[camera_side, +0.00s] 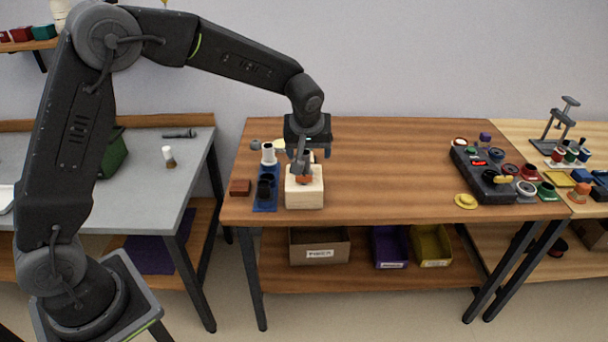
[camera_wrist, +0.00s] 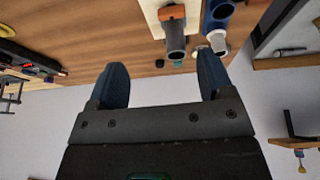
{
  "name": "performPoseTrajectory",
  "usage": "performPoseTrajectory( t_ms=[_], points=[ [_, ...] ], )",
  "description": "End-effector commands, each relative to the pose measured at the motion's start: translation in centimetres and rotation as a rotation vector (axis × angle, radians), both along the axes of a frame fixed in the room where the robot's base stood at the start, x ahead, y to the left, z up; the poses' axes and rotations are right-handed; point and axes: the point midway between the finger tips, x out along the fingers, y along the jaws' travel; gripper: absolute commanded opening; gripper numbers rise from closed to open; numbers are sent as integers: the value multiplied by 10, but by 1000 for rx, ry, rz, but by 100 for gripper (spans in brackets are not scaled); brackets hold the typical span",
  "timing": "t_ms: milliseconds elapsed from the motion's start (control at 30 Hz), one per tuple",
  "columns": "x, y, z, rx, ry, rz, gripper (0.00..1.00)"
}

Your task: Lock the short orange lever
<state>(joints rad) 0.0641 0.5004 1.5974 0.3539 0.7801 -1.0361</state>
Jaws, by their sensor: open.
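A pale wooden block (camera_side: 305,199) stands near the front left of the middle table. A small orange part (camera_side: 304,180) sits on it with a grey, tube-like piece rising from it. In the wrist view the orange part (camera_wrist: 172,12) and the grey piece (camera_wrist: 175,42) show at the top on the pale block (camera_wrist: 150,14). I cannot tell the lever's exact position. My gripper (camera_side: 307,152) is above the block, pointing down. In the wrist view the blue fingers of my gripper (camera_wrist: 161,72) are wide apart, with nothing held between them.
A blue holder (camera_side: 265,200) with a white and a dark cylinder stands close to the block's left. A brown-red block (camera_side: 240,187) lies farther left. A dark control box (camera_side: 483,173) and a yellow disc (camera_side: 466,201) are at the right. The table's middle is clear.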

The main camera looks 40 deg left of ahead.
Motion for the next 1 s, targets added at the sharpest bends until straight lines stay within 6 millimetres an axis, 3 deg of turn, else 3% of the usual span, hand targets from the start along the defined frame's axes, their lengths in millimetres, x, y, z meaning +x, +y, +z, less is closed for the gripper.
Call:
performPoseTrajectory(
  t_ms=[100,233,700,1000],
  points=[
    [-1,12,5,35,15,40,74],
    [1,16,-4,39,21,46,74],
    [25,40,-88,38,22,42,74],
    [35,49,-118,36,18,41,74]
  ],
)
